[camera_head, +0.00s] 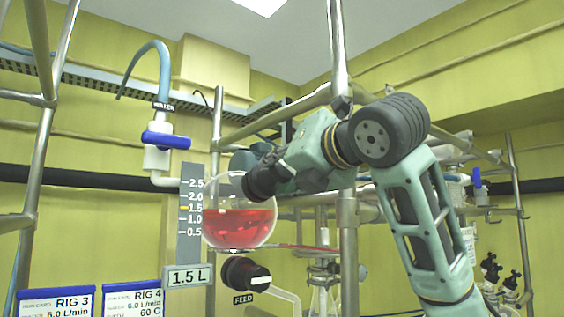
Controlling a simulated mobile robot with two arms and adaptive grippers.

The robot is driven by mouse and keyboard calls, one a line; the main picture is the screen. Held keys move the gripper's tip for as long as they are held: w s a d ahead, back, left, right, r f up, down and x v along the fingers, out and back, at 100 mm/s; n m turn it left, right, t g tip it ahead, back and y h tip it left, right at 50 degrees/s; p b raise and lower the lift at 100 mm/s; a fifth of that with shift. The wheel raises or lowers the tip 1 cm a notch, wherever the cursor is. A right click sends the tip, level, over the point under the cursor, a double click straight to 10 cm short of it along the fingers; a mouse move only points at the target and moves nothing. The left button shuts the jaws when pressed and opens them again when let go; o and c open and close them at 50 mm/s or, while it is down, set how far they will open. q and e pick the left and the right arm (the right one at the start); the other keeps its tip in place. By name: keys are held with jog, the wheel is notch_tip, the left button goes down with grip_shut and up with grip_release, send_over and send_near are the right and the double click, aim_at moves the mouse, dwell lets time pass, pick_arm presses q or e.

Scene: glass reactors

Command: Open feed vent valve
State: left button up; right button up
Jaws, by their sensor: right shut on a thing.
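A round glass flask (240,229) with red liquid hangs in the middle, beside a level scale (190,222). A black valve knob (240,273) with a pale stripe sits below it, above a FEED label (243,299). My right gripper (272,181) reaches in from the right, at the upper right of the flask. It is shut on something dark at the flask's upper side. The gripper hides most of that part, so I cannot tell whether it is the feed vent valve or how it is turned. My left gripper is not in view.
A blue-handled WATER valve (166,140) is on the left, with a hose above. A 1.5 L sign (188,277), a RIG 3 card (56,302) and a RIG 4 card (132,300) stand low. Metal posts (347,220) and rails surround my right arm.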

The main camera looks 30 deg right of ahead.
jog(key=shift+n+y+p, duration=0.6)
jog(key=shift+n, duration=0.9)
jog(key=shift+f, duration=0.1)
jog(key=o, duration=1.1)
jog(key=shift+a, duration=0.1)
jog(key=shift+s, duration=0.25)
jog(key=s, duration=1.1)
jog(key=shift+s, duration=0.3)
